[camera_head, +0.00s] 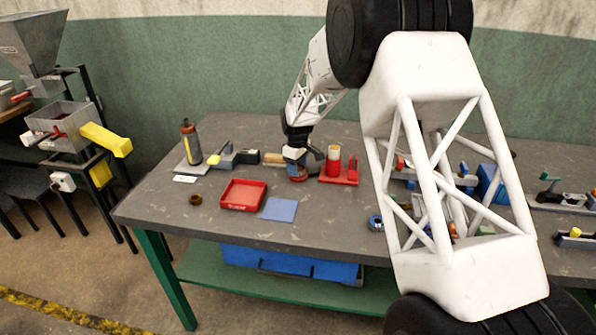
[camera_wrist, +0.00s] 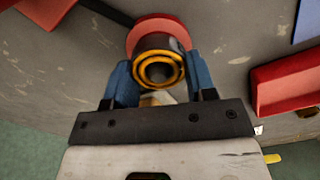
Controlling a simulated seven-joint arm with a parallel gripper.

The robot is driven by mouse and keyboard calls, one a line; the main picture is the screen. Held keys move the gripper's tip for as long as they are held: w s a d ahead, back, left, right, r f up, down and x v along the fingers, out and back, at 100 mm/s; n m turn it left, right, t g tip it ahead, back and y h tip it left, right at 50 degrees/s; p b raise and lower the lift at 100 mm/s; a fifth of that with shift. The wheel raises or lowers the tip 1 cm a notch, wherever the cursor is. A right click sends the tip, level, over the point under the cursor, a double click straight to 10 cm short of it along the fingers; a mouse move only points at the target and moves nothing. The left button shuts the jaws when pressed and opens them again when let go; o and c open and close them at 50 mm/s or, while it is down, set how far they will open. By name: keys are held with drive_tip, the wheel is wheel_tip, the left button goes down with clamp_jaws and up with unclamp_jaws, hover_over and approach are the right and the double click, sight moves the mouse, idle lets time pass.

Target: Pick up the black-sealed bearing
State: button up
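In the wrist view the two blue fingers of my gripper (camera_wrist: 159,82) are spread wide, one on each side of a round dark piece with yellow rings (camera_wrist: 158,54). I cannot tell whether the fingers touch it. Behind it is a red disc (camera_wrist: 139,34). I cannot tell for sure whether this piece is the black-sealed bearing. In the head view my gripper (camera_head: 297,160) is low over the back middle of the table, and its fingers are too small to read. A brown ring (camera_head: 195,199) lies at the left front, and a blue ring (camera_head: 376,222) lies near the front edge.
On the grey table (camera_head: 240,128), a red tray (camera_head: 243,195) and a blue flat plate (camera_head: 280,209) are in front of my gripper. A red holder with a cylinder (camera_head: 337,172) is close on its right. A dark bottle (camera_head: 191,143) stands at left. My arm hides part of the right side.

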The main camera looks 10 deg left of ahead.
drive_tip(key=c, duration=0.5)
drive_tip(key=shift+r, duration=0.1)
drive_tip(key=shift+r, duration=0.4)
wheel_tip(320, 180, up, 3)
drive_tip(key=shift+f, duration=0.1)
drive_tip(key=s+d, duration=0.2)
drive_tip(key=s, duration=0.3)
drive_tip(key=s+d, duration=0.2)
drive_tip(key=s, duration=0.2)
drive_tip(key=s+d+r, duration=0.1)
drive_tip(key=s+d, duration=0.1)
drive_tip(key=s, duration=0.3)
drive_tip(key=shift+s+r, duration=0.1)
drive_tip(key=shift+s, duration=0.25)
